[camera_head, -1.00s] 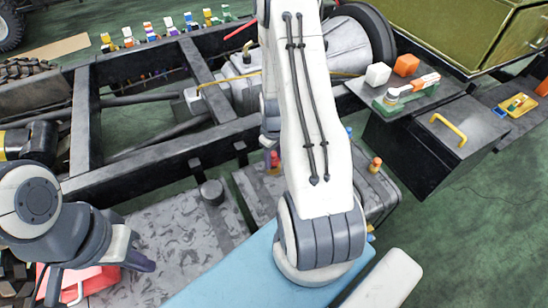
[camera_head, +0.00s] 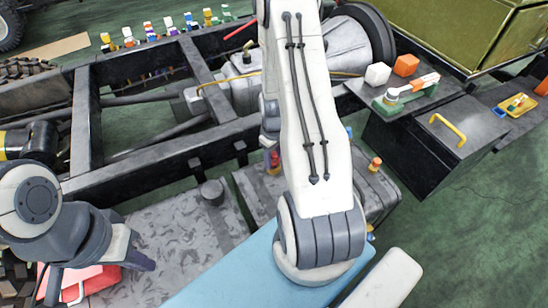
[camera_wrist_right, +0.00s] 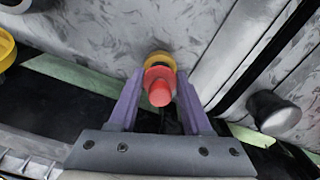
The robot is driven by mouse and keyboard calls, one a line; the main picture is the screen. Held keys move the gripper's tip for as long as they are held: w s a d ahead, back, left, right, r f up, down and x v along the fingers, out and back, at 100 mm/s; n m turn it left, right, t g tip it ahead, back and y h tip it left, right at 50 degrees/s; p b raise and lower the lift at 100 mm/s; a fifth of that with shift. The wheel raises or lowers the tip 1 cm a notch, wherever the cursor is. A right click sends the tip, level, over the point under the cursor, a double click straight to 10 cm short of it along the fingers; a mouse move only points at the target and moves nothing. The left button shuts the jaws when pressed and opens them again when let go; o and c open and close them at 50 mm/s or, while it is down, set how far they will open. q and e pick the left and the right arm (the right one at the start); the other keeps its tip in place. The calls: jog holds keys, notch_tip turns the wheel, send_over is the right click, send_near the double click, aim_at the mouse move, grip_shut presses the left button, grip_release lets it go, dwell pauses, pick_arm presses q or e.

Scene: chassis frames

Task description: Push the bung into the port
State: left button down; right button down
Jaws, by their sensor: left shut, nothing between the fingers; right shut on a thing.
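A red bung (camera_wrist_right: 159,88) stands between the purple fingers of my right gripper (camera_wrist_right: 159,82) in the right wrist view, and the gripper is shut on it. The yellow ring of the port (camera_wrist_right: 158,58) shows right behind the bung, on a grey tank. The bung overlaps the ring in this view, so I cannot tell how deep it sits. In the head view a small red piece (camera_head: 275,158) shows beside my right arm, which hides most of that area. My left gripper (camera_head: 143,263) is shut and empty at the lower left, above the grey tank.
The grey tank tops (camera_head: 185,240) lie below a black chassis frame (camera_head: 170,155). A dark round knob (camera_wrist_right: 273,112) stands right of the bung. An orange-capped fitting (camera_head: 375,164) stands right of my arm. A red box (camera_head: 92,284) sits at lower left.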

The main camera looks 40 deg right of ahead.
pick_arm(q)
jog(key=shift+r+p, duration=0.3)
dwell(0.6)
jog(key=shift+f+b, duration=0.4)
jog(key=shift+r, duration=0.25)
jog(key=shift+r+p, duration=0.3)
jog(key=shift+p, duration=0.25)
jog(key=shift+r, duration=0.1)
dwell(2.6)
jog(key=shift+r+p, duration=0.45)
jog(key=shift+p, duration=0.05)
jog(key=shift+r+p, duration=0.3)
dwell(1.3)
jog(key=shift+f+b, duration=0.4)
jog(key=shift+f, duration=0.05)
dwell(0.3)
jog(key=shift+r, duration=0.2)
